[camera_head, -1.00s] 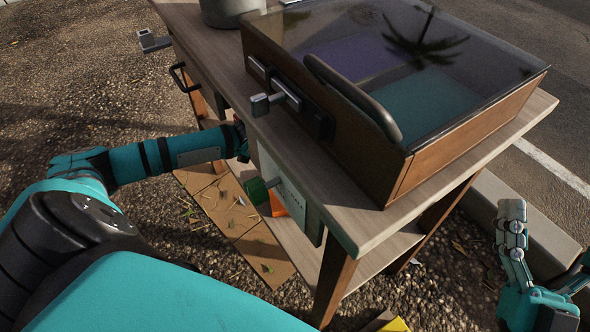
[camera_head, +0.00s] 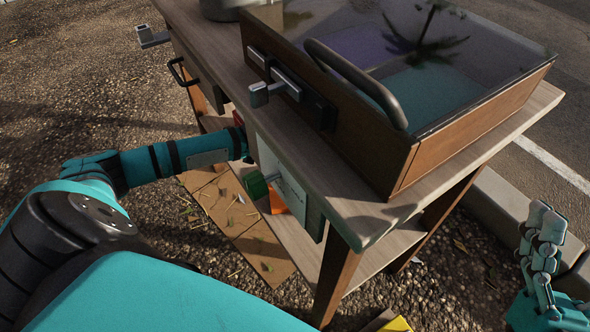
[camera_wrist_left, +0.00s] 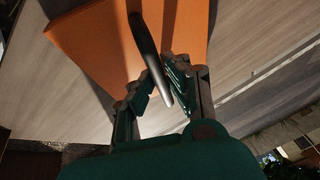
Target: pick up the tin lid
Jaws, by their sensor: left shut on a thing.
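In the left wrist view, my left gripper (camera_wrist_left: 158,92) is shut on a thin dark disc-like thing seen edge-on, which I take to be the tin lid (camera_wrist_left: 148,48). It stands up from between the fingers, beside an orange box (camera_wrist_left: 90,55) on a pale wooden surface. In the head view my left arm reaches under the table top, and the left gripper and lid are hidden there. My right gripper (camera_head: 542,235) is at the right edge of the head view, away from the table; its fingers overlap, so its opening is unclear.
The wooden table (camera_head: 375,225) carries a glass-topped case (camera_head: 400,165) and a grey pot (camera_head: 225,8). Below its edge are a green box (camera_head: 256,186), an orange box (camera_head: 278,202) and a pale panel (camera_head: 290,187). Gravel ground lies around.

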